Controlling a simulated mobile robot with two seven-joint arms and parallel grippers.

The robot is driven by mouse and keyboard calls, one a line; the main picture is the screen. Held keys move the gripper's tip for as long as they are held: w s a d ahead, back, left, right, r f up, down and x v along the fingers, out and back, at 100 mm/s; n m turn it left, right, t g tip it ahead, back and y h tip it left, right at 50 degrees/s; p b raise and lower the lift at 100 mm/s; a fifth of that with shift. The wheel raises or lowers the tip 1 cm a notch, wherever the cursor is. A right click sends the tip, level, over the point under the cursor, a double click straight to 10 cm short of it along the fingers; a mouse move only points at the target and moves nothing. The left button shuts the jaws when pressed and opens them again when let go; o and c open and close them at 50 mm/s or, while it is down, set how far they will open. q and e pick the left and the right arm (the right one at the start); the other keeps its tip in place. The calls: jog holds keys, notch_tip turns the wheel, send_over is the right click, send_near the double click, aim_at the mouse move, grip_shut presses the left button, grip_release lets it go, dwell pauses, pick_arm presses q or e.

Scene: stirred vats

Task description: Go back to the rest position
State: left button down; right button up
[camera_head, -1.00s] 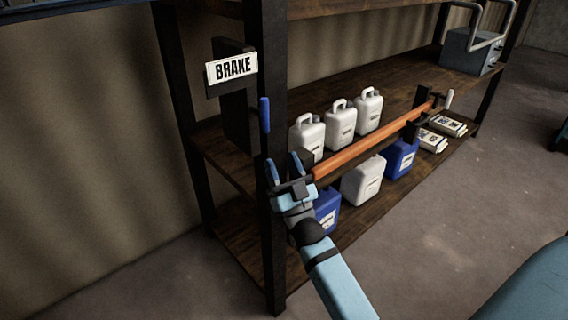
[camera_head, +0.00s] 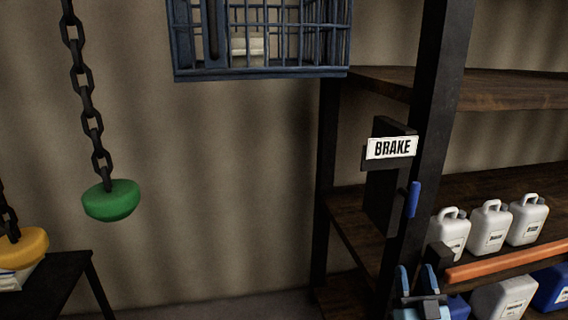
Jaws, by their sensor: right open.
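My right gripper (camera_head: 418,282) is at the bottom right of the head view, in front of the shelf post. Its two blue fingers point up and stand apart, with nothing between them. The brake lever with a blue handle (camera_head: 413,199) is above the gripper and apart from it. The white BRAKE sign (camera_head: 391,148) is above that handle. An orange bar (camera_head: 510,265) runs along the shelf front to the right of the gripper. My left gripper is not in view.
White jugs (camera_head: 490,228) stand on the shelf (camera_head: 350,218), with blue and white canisters below. A blue cage (camera_head: 262,72) hangs at the top.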

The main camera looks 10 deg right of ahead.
jog(key=s+a+f+n+g+y, duration=0.1)
jog(key=s+a+f+g+y, duration=0.1)
jog(key=s+a+f+g, duration=0.45)
jog(key=s+a+f+n+g+y, duration=0.15)
jog(key=s+f+g, duration=0.25)
jog(key=s+f, duration=0.55)
jog(key=s+a+f+n+g+y, duration=0.15)
jog(key=s+a+f+g, duration=0.35)
jog(key=f, duration=0.7)
pick_arm(q)
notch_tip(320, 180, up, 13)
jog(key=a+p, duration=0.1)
jog(key=p, duration=1.4)
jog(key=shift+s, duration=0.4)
pick_arm(e)
notch_tip(320, 180, up, 13)
jog(key=d, duration=0.1)
jog(key=shift+s+t, duration=0.25)
jog(key=shift+t, duration=0.1)
jog(key=shift+d+f, duration=0.1)
jog(key=shift+f, duration=0.05)
